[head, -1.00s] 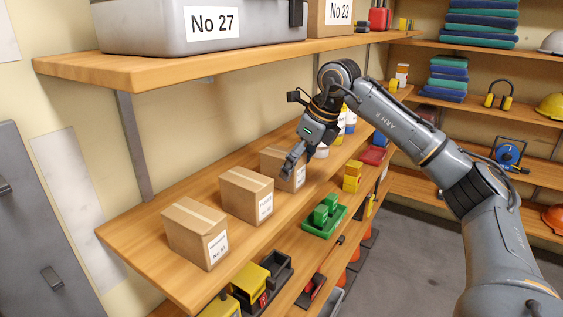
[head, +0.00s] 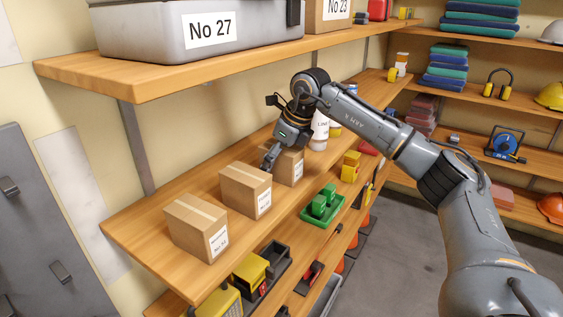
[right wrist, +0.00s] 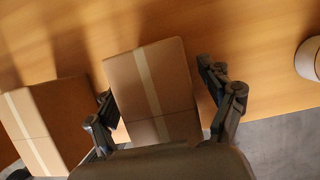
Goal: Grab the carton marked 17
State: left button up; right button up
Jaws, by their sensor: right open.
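Three brown cartons with white labels stand in a row on the middle wooden shelf (head: 130,228): a near one (head: 190,225), a middle one (head: 243,190) and a far one (head: 292,166). The label numbers are too small to read surely, so I cannot tell which is 17. My right gripper (head: 270,158) is open at the far carton and partly hides it. In the right wrist view my open right gripper (right wrist: 170,105) has its fingers on either side of one taped carton (right wrist: 148,75); contact is not clear. Another carton (right wrist: 40,125) lies left of it. My left gripper is not in view.
A white bottle (head: 320,132) stands beyond the far carton. The upper shelf (head: 150,75) with a grey case (head: 150,30) marked No 27 overhangs behind the cartons. A green tray (head: 335,212) and yellow items (head: 250,268) sit on the shelf below.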

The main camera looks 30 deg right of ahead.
jog(key=shift+f, duration=0.2)
dwell(0.4)
jog(key=c, duration=1.6)
